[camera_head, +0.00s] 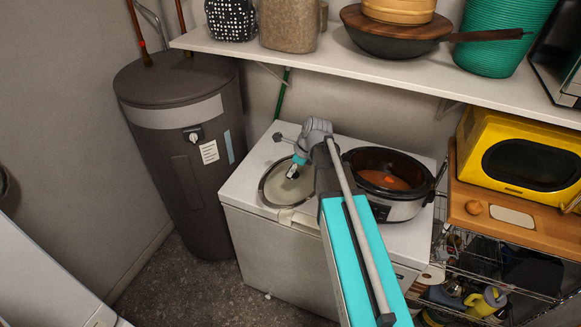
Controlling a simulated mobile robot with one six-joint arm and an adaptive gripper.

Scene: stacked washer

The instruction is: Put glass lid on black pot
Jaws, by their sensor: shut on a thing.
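The glass lid (272,187), an oval with a dark rim, is on or just above the left part of the white appliance top; I cannot tell if it touches. My gripper (292,172) is over the middle of the lid and shut on it, seemingly at its knob, which the fingers hide. The black pot (404,208), an oval slow cooker with a silver outside and black inside, stands to the right of the lid on the same top. It is uncovered and holds orange-brown food (385,180). My arm passes in front of the pot's left side.
A white shelf (300,50) with a dark pan (390,42) and containers runs above the back. A dark tank (185,160) stands at the left. A yellow microwave (520,150) sits on a wooden-topped rack (500,220) at the right.

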